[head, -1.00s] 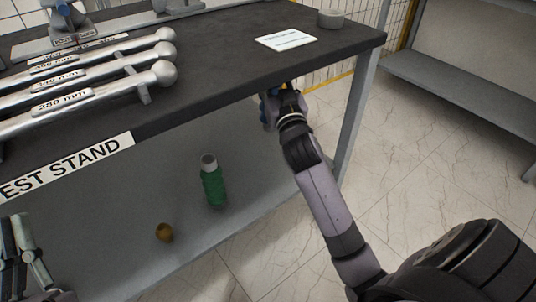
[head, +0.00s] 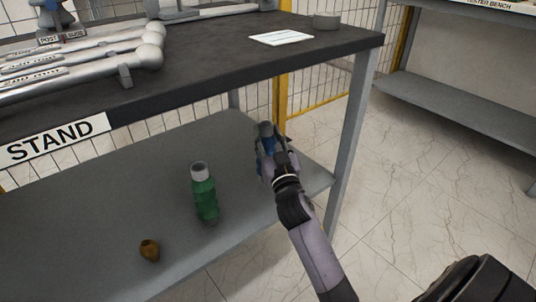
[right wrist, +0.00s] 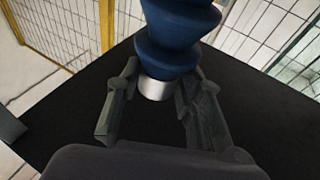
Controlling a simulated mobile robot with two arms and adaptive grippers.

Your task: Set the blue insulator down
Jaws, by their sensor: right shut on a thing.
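The blue insulator (head: 266,129) is in my right gripper (head: 272,156), near the right end of the test stand's lower shelf (head: 120,190) and below its black top. In the right wrist view the ribbed blue insulator (right wrist: 175,30) has a silver metal end (right wrist: 155,88) between the two fingers of the right gripper (right wrist: 150,95). The fingers are shut on it. In the head view the arm partly hides the insulator. I cannot tell whether its lower end touches the shelf. My left gripper is not in view.
A green bottle-like part (head: 204,194) with a pale top and a small brown piece (head: 150,250) stand on the lower shelf. A table leg (head: 350,145) is right of my right gripper. Above, the black tabletop (head: 215,60) overhangs the shelf. Yellow-framed mesh fencing (head: 310,110) stands behind.

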